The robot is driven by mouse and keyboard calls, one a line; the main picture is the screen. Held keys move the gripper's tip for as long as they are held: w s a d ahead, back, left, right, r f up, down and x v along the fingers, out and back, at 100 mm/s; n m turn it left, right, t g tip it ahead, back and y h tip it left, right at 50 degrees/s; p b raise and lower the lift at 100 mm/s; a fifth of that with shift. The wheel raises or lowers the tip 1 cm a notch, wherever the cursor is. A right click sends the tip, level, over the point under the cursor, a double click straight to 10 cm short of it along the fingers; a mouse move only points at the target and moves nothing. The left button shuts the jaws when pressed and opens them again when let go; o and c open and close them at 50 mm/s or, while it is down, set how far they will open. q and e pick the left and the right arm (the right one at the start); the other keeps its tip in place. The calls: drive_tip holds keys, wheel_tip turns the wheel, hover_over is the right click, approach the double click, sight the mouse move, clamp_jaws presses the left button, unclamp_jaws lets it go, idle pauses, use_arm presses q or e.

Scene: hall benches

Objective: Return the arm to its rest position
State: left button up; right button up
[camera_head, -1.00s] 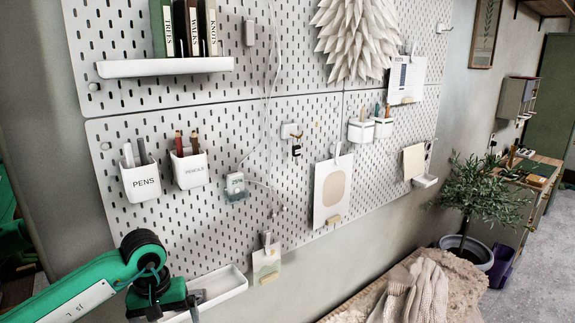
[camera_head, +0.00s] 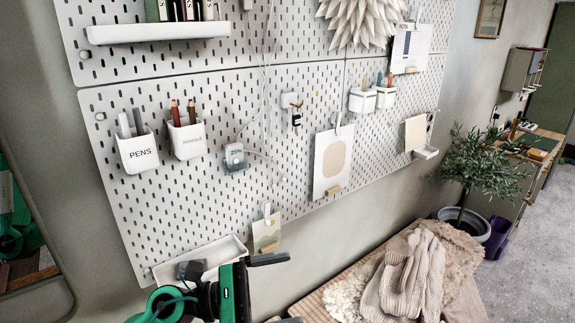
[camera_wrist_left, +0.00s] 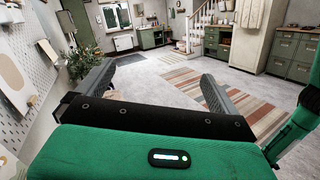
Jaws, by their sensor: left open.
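My left gripper (camera_head: 279,289) is at the bottom middle of the head view, in front of the pegboard's lower edge. Its two dark fingers point right and stand apart with nothing between them. In the left wrist view the same gripper (camera_wrist_left: 158,76) shows both fingers spread wide, with open floor beyond. My green left arm enters from the bottom left of the head view. My right gripper does not show.
The white pegboard (camera_head: 225,100) carries a pen cup (camera_head: 138,154), a pencil cup (camera_head: 187,140) and a low white tray (camera_head: 222,252). A bench (camera_head: 322,306) with a knitted blanket (camera_head: 410,275) is right of the gripper. A potted plant (camera_head: 480,165) stands farther back.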

use_arm(q)
drive_tip(key=w+a+r+n+t+y, duration=0.15)
drive_tip(key=a+n+t+y, duration=0.3)
drive_tip(key=n+t, duration=0.7)
drive_tip(key=w+a+f+n+t+y, duration=0.1)
drive_tip(key=w+a+n+t+y, duration=0.35)
drive_tip(key=n, duration=1.15)
drive_tip(key=s+a+f+n+g+y, duration=0.2)
drive_tip(key=a+f+n+y, duration=0.3)
drive_tip(key=f+n, duration=0.25)
drive_tip(key=s+a+f+n+g+y, duration=0.1)
drive_tip(key=s+a+f+n+y, duration=0.2)
drive_tip(key=a+f+n+y, duration=0.45)
drive_tip(key=s+f+n+g+h, duration=0.1)
drive_tip(key=s+f+n+g, duration=0.55)
drive_tip(key=s, duration=0.45)
drive_tip(key=s+f+n+g+h, duration=0.2)
drive_tip(key=s+f+n+g, duration=0.4)
drive_tip(key=s, duration=0.4)
wheel_tip(320, 180, down, 30)
drive_tip(key=m, duration=0.1)
drive_tip(key=s+a+f+g, duration=0.2)
drive_tip(key=s+a+f, duration=0.1)
drive_tip(key=s+f, duration=1.6)
wheel_tip(320, 180, down, 2)
drive_tip(key=shift+s+a+f+m+y, duration=0.2)
drive_tip(key=shift+s+f+m+y, duration=0.1)
drive_tip(key=shift+s+y, duration=0.1)
